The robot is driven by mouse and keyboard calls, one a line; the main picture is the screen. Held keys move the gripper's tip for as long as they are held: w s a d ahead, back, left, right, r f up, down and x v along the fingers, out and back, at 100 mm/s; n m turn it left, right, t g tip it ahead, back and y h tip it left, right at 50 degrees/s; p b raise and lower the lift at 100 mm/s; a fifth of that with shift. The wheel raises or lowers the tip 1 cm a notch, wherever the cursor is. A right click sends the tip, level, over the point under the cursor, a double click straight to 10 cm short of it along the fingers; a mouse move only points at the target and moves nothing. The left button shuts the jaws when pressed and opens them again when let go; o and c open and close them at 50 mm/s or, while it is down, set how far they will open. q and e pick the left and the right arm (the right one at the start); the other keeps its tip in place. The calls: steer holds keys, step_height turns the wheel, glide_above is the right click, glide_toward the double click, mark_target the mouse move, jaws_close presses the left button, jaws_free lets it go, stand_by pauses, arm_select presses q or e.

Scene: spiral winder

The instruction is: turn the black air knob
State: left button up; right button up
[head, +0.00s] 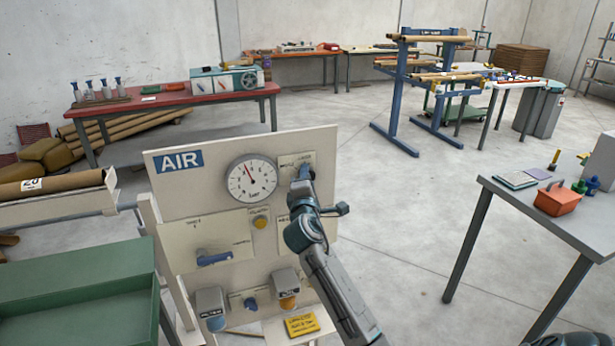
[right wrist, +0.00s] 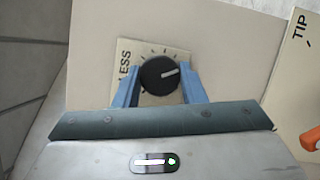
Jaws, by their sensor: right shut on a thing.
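The black air knob (right wrist: 158,75) shows in the right wrist view, round with a white pointer line aimed to the right and slightly up. It sits on a cream label plate with tick marks and the letters "ESS". My right gripper (right wrist: 160,88) has its two blue fingers on either side of the knob, shut on it. In the head view my right gripper (head: 304,172) is at the upper right of the air panel (head: 215,215) and hides the knob. The panel's pressure gauge (head: 252,178) is left of the gripper.
The panel also carries a blue lever (head: 214,258), a yellow button (head: 260,221) and filter units (head: 211,308) below. A green bin (head: 80,290) stands at the left. A grey table (head: 540,215) with a red toolbox (head: 556,199) is at the right. Open floor lies between.

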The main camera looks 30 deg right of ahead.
steer(key=shift+r+m+g+y+p, duration=0.1)
steer(key=shift+m+g+y+p, duration=0.5)
steer(key=shift+m+p, duration=0.95)
steer(key=shift+r+m+g+y+p, duration=0.1)
steer(key=shift+m+g+y+p, duration=0.45)
steer(key=shift+m, duration=1.7)
steer(key=shift+g, duration=0.25)
steer(key=o, duration=1)
steer(key=b+v, duration=0.2)
steer(key=v, duration=0.8)
steer(key=shift+s+a+b, duration=0.2)
steer(key=shift+s+b, duration=0.1)
steer(key=shift+s, duration=0.1)
